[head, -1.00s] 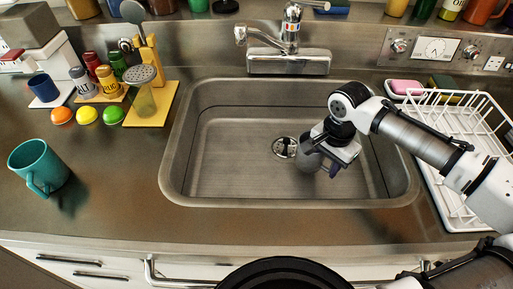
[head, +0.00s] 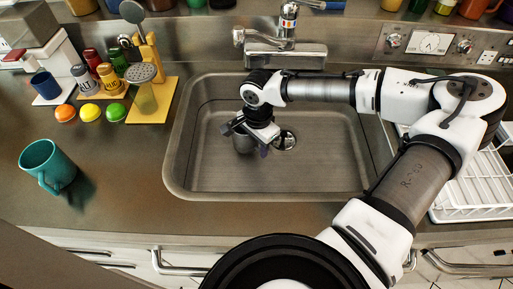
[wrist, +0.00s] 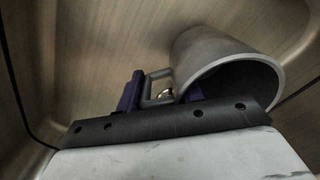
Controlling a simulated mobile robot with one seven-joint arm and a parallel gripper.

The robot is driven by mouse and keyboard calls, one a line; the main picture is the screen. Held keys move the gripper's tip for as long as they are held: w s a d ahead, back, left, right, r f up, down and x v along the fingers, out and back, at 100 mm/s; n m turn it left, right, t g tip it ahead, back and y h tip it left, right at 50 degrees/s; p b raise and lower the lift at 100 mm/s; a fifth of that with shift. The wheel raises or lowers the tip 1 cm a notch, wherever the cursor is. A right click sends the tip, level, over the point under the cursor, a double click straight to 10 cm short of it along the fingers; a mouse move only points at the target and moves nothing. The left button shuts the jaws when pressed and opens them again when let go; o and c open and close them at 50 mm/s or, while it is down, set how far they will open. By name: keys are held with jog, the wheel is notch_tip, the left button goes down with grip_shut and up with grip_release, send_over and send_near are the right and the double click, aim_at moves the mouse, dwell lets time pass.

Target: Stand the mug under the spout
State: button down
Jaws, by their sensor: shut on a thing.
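A grey mug (head: 243,145) is in the sink basin, left of the drain and partly hidden under my gripper (head: 245,140). In the wrist view the mug (wrist: 215,55) shows its dark open mouth and its handle. My gripper's purple fingers (wrist: 160,93) are shut on the handle. I cannot tell whether the mug touches the basin floor. The chrome tap's spout (head: 239,37) is at the back of the sink, above and behind the mug in the head view.
The sink basin (head: 200,165) has raised walls around the mug. The drain (head: 285,140) lies to its right. A teal mug (head: 47,166) stands on the left counter. A white dish rack (head: 470,185) is at the right, partly behind my arm. Shakers and utensils stand back left.

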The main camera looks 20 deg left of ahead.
aim_at(257, 148)
jog(key=shift+a, duration=0.2)
jog(key=shift+f+p, duration=0.5)
jog(key=shift+f, duration=1.25)
jog(key=shift+f, duration=0.2)
jog(key=c, duration=0.9)
grip_release()
jog(key=shift+r, duration=0.1)
notch_tip(257, 148, up, 12)
jog(key=shift+r+b, duration=0.1)
jog(key=shift+b, duration=0.6)
